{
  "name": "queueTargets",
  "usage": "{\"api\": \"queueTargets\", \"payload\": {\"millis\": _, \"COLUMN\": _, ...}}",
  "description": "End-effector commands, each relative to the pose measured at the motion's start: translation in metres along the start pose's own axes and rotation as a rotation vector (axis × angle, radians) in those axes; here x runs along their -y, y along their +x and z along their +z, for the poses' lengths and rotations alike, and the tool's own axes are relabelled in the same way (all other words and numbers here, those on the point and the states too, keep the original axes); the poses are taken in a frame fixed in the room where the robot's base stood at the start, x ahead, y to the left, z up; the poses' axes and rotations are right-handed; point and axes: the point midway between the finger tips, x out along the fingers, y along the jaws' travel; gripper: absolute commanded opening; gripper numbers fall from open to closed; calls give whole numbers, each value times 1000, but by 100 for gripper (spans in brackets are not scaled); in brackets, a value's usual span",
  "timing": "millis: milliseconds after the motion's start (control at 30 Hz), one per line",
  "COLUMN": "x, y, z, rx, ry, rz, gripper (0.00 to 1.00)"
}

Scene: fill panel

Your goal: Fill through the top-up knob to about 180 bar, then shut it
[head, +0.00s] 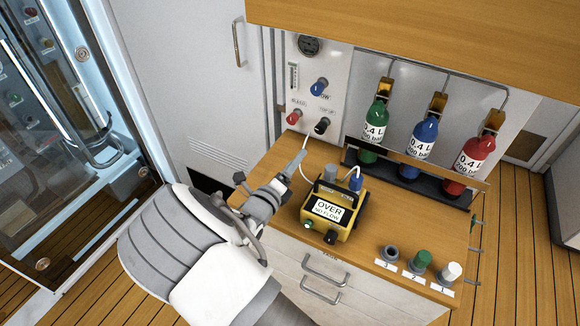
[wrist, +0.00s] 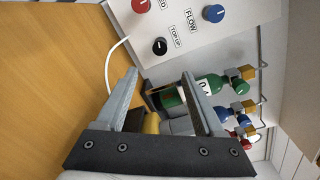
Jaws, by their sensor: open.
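The black TOP UP knob (head: 322,125) sits low on the white wall panel (head: 318,75). In the wrist view the knob (wrist: 160,46) lies beyond my fingertips, apart from them. My gripper (head: 299,158) is open and empty over the wooden top, below and left of the knob; its two fingers also show in the wrist view (wrist: 159,78). A yellow meter (head: 333,212) stands right of my gripper; its screen reads OVER, with a smaller line that looks like NO FLOW. I cannot see a bar number.
A red knob (head: 293,117) and a blue FLOW knob (head: 319,87) are near the black one. Green (head: 376,115), blue (head: 425,133) and red (head: 475,153) bottles stand in a rack at right. Numbered caps (head: 421,259) sit at the front right. A white hose (wrist: 118,52) runs from the panel.

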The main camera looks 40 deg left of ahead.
Motion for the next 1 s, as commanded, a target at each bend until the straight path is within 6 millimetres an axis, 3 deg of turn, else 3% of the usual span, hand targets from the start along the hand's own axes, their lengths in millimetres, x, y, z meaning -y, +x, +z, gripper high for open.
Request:
{"api": "queueTargets", "payload": {"millis": 233, "x": 0, "y": -20, "z": 0, "rx": 0, "ry": -1, "rz": 0, "gripper": 70}}
{"api": "queueTargets", "payload": {"millis": 1000, "x": 0, "y": -20, "z": 0, "rx": -1, "ry": 0, "rz": -1, "gripper": 70}}
